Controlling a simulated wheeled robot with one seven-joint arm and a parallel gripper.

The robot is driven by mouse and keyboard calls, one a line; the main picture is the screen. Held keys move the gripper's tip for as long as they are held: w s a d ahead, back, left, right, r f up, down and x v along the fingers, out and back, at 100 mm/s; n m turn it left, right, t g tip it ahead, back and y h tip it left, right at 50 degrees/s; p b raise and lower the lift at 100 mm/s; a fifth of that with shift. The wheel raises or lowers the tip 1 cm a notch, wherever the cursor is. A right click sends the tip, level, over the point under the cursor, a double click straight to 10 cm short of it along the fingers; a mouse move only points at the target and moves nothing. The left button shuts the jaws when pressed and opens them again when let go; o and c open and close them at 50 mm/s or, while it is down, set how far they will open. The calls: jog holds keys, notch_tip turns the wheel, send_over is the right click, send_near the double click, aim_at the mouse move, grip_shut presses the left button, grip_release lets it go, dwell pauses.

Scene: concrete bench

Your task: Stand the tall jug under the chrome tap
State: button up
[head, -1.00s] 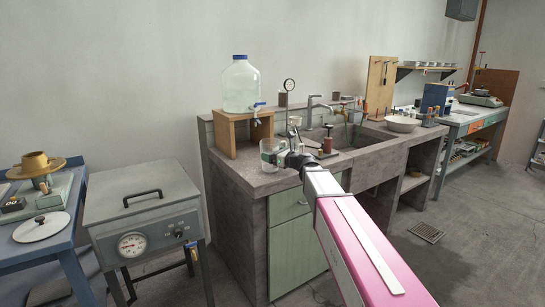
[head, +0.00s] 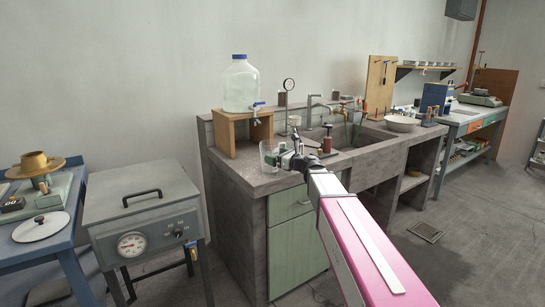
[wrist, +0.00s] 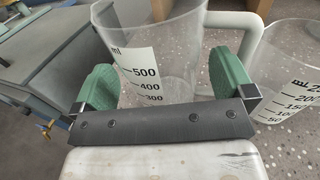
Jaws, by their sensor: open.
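The tall jug (wrist: 160,60) is clear, with a white scale marked 300 to 500 and a pale handle on its right. In the wrist view it stands in front of my gripper (wrist: 165,85), whose green fingers are open, one on each side; I cannot tell whether they touch it. My gripper bar hides its lower part. In the head view a clear vessel (head: 269,153), seemingly this jug, stands at the bench's near left corner, just left of my gripper (head: 285,155). The chrome tap (head: 318,103) rises behind the sink, further right.
A shorter clear jug (wrist: 292,75) stands right of the tall jug. A water bottle (head: 241,85) sits on a wooden stand (head: 223,132) behind. A red-brown bottle (head: 327,143) stands by the sink (head: 365,150). A brass tap (head: 343,108) and a white bowl (head: 401,124) are further right.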

jog(key=v, duration=0.9)
jog(key=shift+s, duration=0.25)
